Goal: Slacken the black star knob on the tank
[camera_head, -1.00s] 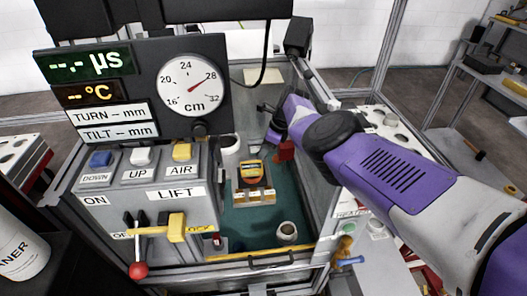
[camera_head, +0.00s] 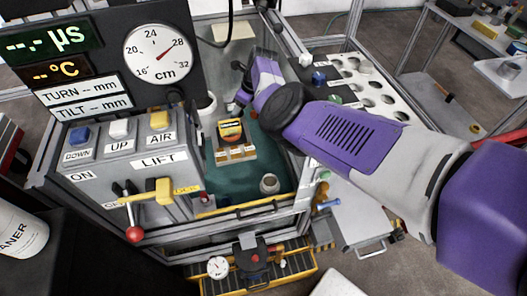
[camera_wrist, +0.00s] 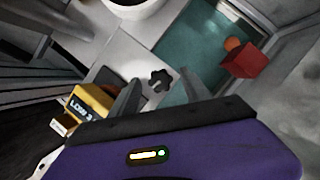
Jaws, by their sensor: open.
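The black star knob (camera_wrist: 160,80) shows in the wrist view on a pale grey surface at the tank. My gripper (camera_wrist: 160,93) is open, with one dark finger to the lower left of the knob and one to its right. The knob appears beyond the fingertips, between them; I cannot tell the depth gap or any contact. In the head view my gripper (camera_head: 243,92) is at the back of the green-floored tank (camera_head: 235,185), and I cannot make out the knob there.
A yellow-black meter (camera_head: 230,130) stands in the tank and also shows in the wrist view (camera_wrist: 92,102). A red block (camera_wrist: 245,60) is right of the knob. The lift panel (camera_head: 140,150) stands left.

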